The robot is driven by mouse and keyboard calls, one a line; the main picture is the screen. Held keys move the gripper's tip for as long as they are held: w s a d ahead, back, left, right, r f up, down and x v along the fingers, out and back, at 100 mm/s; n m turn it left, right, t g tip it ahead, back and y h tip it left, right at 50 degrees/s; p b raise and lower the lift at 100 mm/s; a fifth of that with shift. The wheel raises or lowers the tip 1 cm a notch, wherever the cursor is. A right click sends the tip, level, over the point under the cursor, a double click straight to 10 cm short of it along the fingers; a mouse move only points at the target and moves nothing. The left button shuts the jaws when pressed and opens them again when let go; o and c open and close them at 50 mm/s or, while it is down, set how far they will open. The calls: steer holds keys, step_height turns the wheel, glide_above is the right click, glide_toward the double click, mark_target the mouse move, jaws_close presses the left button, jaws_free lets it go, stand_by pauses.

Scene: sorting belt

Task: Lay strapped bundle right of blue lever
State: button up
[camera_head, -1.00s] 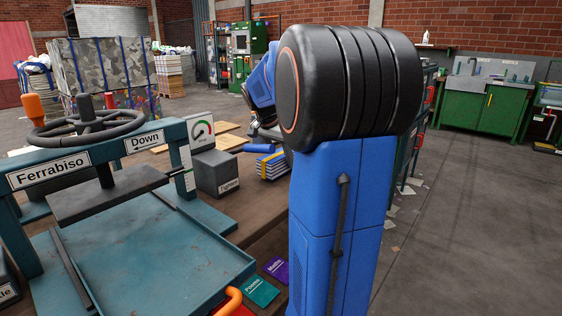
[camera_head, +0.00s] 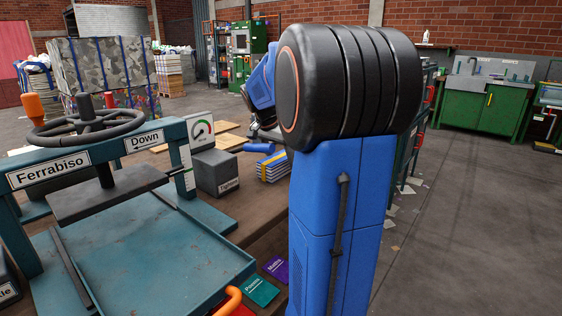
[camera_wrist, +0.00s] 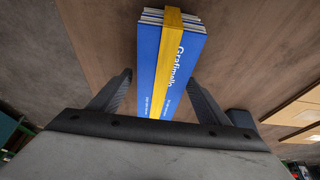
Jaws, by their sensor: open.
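The strapped bundle (camera_head: 273,167), blue printed books or pads with a yellow strap, lies on the brown table beside a grey block. In the wrist view the bundle (camera_wrist: 178,62) runs between the two fingers of my gripper (camera_wrist: 160,80). My gripper is open, a finger on each side with gaps visible. Its near end is hidden by the gripper body. A blue rounded bar (camera_head: 258,148) lies just behind the bundle in the head view; I cannot tell whether it is the blue lever. My arm hides the table to the right of it.
A grey "Tighten" block (camera_head: 217,173) stands left of the bundle. A teal press (camera_head: 130,255) with a handwheel (camera_head: 87,125) fills the front left. Flat tan boards (camera_head: 222,142) lie behind. Teal and purple cards (camera_head: 277,268) lie near the table's front edge.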

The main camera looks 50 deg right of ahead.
steer(key=v, duration=1.1)
steer(key=shift+r, duration=0.35)
